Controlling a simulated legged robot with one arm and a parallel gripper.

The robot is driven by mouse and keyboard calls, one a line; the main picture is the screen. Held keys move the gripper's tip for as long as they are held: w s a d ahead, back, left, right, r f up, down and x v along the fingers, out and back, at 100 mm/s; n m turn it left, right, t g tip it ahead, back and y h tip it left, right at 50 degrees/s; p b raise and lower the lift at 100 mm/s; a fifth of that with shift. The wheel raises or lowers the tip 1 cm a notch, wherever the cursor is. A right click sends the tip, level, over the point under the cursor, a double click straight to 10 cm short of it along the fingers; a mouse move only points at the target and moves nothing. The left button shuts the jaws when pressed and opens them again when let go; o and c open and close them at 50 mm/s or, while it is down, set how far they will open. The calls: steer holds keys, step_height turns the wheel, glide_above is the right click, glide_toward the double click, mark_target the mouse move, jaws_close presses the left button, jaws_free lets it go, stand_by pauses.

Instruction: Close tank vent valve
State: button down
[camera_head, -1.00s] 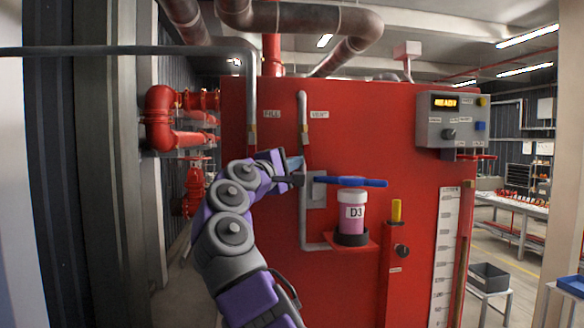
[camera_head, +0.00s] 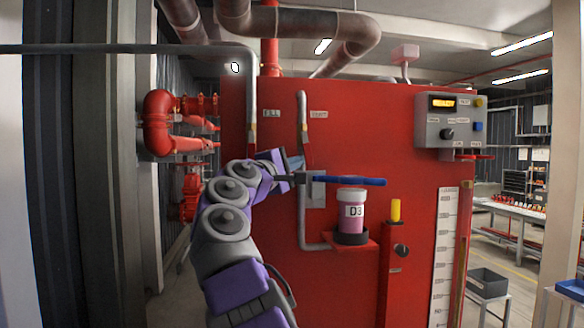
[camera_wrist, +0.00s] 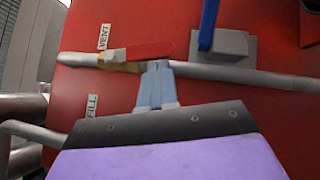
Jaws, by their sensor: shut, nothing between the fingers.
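The vent valve has a red lever handle (camera_wrist: 145,51) and a brass body (camera_wrist: 122,65) on the grey vent pipe (camera_wrist: 225,73), beside the VENT label (camera_wrist: 104,36). The lever runs roughly along the pipe, at a slight angle to it. My gripper (camera_wrist: 158,66) is shut and empty. Its light-blue fingertips are at the lever's free end, over the pipe in the wrist view; whether they touch the lever I cannot tell. In the head view my gripper (camera_head: 296,163) is at the vent pipe (camera_head: 302,118), below the VENT label (camera_head: 319,114). The red lever is hard to make out there against the red tank.
A blue lever (camera_head: 350,181) on a grey box (camera_head: 317,192) sits just right of my gripper. Below it, a pink D3 container (camera_head: 352,212) stands on a red shelf. The FILL pipe (camera_head: 251,110) runs at left. A control panel (camera_head: 447,120) is at upper right.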

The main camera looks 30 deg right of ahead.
mark_target(310, 162)
steer(key=shift+s+d+f+n+b, duration=0.15)
steer(key=shift+d+n+b, duration=0.15)
steer(key=shift+b, duration=0.25)
steer(key=n+t+b, duration=0.1)
steer(key=d+n+h+b, duration=0.1)
steer(key=d+n+t+b, duration=0.1)
steer(key=shift+s+d+f+t+h+b, duration=0.1)
steer(key=shift+s+f+t+h+b, duration=0.2)
steer(key=shift+s+b, duration=0.1)
steer(key=s+d+r+n+t+y+b, duration=0.1)
steer(key=d+r+n+t+y+b, duration=0.2)
steer(key=n+t, duration=0.7)
steer(key=shift+d+r+n+t+y+b, duration=0.3)
steer(key=shift+d+n+y+b, duration=0.7)
steer(key=shift+n+y, duration=1.1)
steer(key=shift+s+n+h, duration=0.1)
steer(key=shift+n+h, duration=0.3)
steer(key=shift+s+r, duration=0.25)
steer(key=shift+f, duration=0.1)
